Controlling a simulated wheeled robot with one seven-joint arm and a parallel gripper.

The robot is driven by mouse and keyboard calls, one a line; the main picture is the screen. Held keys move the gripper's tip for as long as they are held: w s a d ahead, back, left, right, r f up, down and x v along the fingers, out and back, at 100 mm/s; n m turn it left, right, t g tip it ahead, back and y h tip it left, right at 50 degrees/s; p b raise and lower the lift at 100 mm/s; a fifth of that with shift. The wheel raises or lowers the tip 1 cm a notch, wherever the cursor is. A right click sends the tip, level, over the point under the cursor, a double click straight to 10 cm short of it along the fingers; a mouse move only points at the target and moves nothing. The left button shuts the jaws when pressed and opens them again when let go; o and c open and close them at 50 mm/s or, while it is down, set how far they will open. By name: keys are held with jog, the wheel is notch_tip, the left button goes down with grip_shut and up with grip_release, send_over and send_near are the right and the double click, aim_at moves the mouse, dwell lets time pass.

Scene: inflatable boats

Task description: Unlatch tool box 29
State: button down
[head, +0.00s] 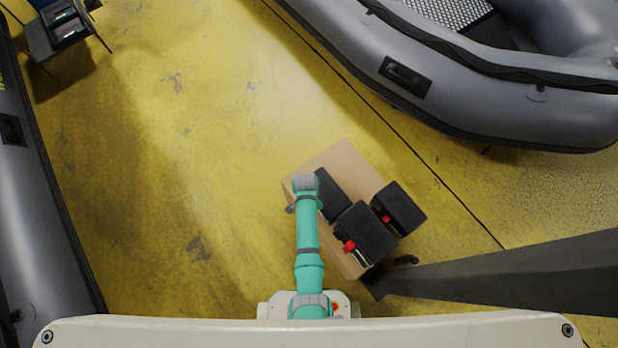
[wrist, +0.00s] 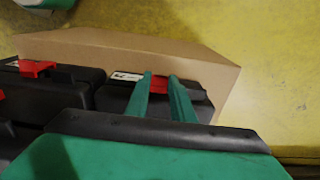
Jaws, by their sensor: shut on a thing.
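Three black tool boxes sit on a brown box-like stand (head: 342,158). My gripper (wrist: 160,76) is at the leftmost tool box (head: 332,196), which also shows in the wrist view (wrist: 118,96). Its two teal fingers are on either side of that box's red latch (wrist: 160,84) and are shut on it. A small white label (wrist: 127,76) beside the latch is too small to read. In the head view my gripper is hidden under the arm's end. The latch's exact position, up or down, cannot be told.
The middle tool box (head: 364,234) and right tool box (head: 400,208) stand close by, with red latches. A long dark beam (head: 500,279) lies at the right. Grey inflatable boats stand at the upper right (head: 470,100) and left (head: 35,220).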

jog(key=s+a+f+t+h, duration=0.3)
jog(key=a+f+t+h, duration=0.1)
jog(key=h, duration=0.5)
jog(key=shift+a+f+t, duration=0.25)
jog(key=shift+f+t, duration=0.3)
jog(key=shift+t, duration=0.65)
jog(key=shift+s+f, duration=0.15)
jog(key=shift+f, duration=0.05)
jog(key=c, duration=1.5)
grip_release()
jog(key=v, duration=1.1)
jog(key=shift+f, duration=0.25)
